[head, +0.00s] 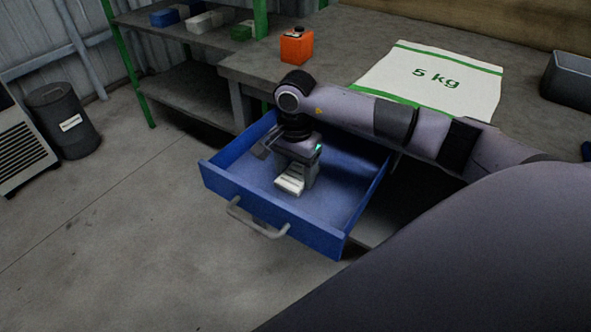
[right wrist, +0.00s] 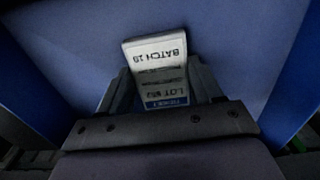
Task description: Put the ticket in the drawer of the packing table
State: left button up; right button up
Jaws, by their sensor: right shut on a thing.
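The blue drawer (head: 235,190) of the packing table (head: 245,68) is pulled open, with a grey handle on its front. My right gripper (head: 293,178) is inside the drawer's outline, pointing down, and is shut on the white ticket (head: 289,185). In the right wrist view the ticket (right wrist: 157,65) sits between the fingers (right wrist: 163,88), with "BATCH" and "LOT" printed on it and a blue band at one end. The blue drawer floor lies behind it. I cannot tell whether the ticket touches the floor. My left gripper is not in view.
On the table top are an orange bottle (head: 296,46), a white "5 kg" sack (head: 432,78) and a dark grey bin (head: 568,78). The floor left of the drawer is clear.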

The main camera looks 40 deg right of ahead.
aim_at(295, 176)
jog(key=shift+f, duration=0.2)
jog(key=o, duration=1.1)
jog(key=shift+r, duration=0.15)
jog(key=shift+r, duration=0.25)
notch_tip(295, 176, up, 12)
jog(key=shift+f+p, duration=0.15)
jog(key=shift+p, duration=0.7)
